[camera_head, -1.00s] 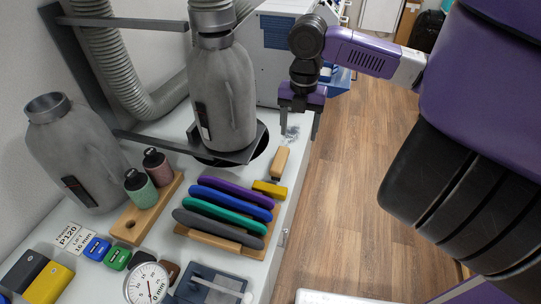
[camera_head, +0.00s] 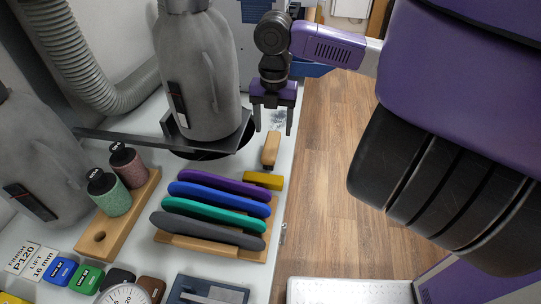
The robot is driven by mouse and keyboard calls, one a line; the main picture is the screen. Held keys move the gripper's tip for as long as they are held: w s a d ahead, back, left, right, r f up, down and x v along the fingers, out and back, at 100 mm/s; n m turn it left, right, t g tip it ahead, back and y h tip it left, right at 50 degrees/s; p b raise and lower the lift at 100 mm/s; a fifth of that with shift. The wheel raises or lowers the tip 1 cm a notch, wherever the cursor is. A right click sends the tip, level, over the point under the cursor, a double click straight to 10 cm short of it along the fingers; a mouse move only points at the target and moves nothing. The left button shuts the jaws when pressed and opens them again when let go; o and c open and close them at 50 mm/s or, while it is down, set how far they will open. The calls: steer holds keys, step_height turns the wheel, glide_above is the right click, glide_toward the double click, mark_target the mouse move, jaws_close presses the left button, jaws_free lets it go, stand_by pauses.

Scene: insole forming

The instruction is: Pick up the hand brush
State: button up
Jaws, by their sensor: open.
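A small tan wooden piece (camera_head: 271,149), which looks like the hand brush, lies near the right edge of the white bench; its bristles cannot be made out. My gripper (camera_head: 273,118) is above and beyond it in the picture, fingers pointing down, open and empty. Its two fingers are apart from the wooden piece.
A yellow block (camera_head: 263,180) lies just nearer than the wooden piece. A wooden rack (camera_head: 210,247) holds several coloured insoles. A large grey canister (camera_head: 200,80) stands left of my gripper. Wooden floor (camera_head: 325,170) lies right of the bench.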

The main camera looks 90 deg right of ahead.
mark_target(271, 144)
steer(key=shift+w+d+f+p, duration=0.15)
steer(key=shift+f+p, duration=0.1)
steer(key=shift+f, duration=1.7)
steer(key=shift+w+a+f+p, duration=0.1)
steer(key=shift+f+p, duration=0.15)
steer(key=shift+f, duration=1.7)
jaws_close()
steer(key=shift+d+r, duration=0.1)
step_height(271, 144, up, 20)
steer(key=c, duration=0.6)
jaws_free()
jaws_close()
